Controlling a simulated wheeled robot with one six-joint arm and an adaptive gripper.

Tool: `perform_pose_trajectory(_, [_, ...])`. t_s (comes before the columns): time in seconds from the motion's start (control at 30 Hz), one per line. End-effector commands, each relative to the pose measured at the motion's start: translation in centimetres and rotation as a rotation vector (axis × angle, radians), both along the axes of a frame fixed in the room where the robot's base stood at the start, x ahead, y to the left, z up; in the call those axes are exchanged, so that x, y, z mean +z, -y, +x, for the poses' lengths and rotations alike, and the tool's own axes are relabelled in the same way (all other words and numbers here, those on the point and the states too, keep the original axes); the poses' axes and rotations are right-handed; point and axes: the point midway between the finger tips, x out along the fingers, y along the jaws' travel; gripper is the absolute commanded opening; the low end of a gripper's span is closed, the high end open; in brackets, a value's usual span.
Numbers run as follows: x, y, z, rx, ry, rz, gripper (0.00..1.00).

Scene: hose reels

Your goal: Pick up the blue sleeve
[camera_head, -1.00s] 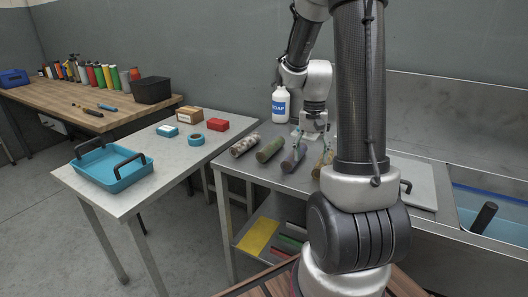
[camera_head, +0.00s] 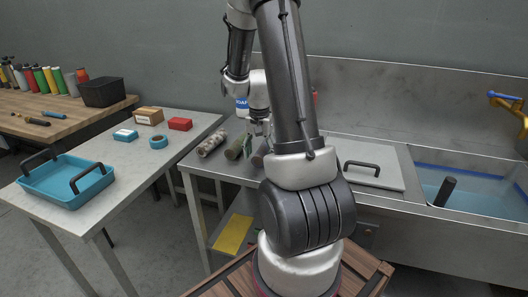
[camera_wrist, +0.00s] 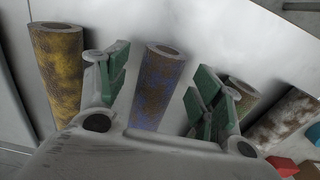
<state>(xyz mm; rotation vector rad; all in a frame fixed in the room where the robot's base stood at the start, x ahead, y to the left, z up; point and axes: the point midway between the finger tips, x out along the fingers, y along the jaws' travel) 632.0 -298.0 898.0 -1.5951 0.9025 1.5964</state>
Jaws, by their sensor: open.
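The blue sleeve (camera_wrist: 155,90) is a short tube mottled blue-purple and brown, with an open round end. In the wrist view it lies between my gripper's two green-padded fingers (camera_wrist: 163,68), with a gap on each side. My gripper is open and nothing is held. In the head view my gripper (camera_head: 259,140) is over the metal table, largely behind my arm. Only a small part of the blue sleeve (camera_head: 257,159) shows there; the rest is hidden.
A yellow-mottled sleeve (camera_wrist: 57,75) lies left of my gripper in the wrist view. A green-brown sleeve (camera_wrist: 241,92) and white-brown sleeve (camera_wrist: 284,117) lie right. A blue tray (camera_head: 68,184) is on the left table; a sink (camera_head: 470,195) is at right.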

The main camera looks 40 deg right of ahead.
Motion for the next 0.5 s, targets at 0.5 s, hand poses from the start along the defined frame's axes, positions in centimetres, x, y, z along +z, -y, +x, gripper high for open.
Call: perform_pose_trajectory(0.5, [-1.71,-0.03,0.04,0.001,0.0,0.0,0.42])
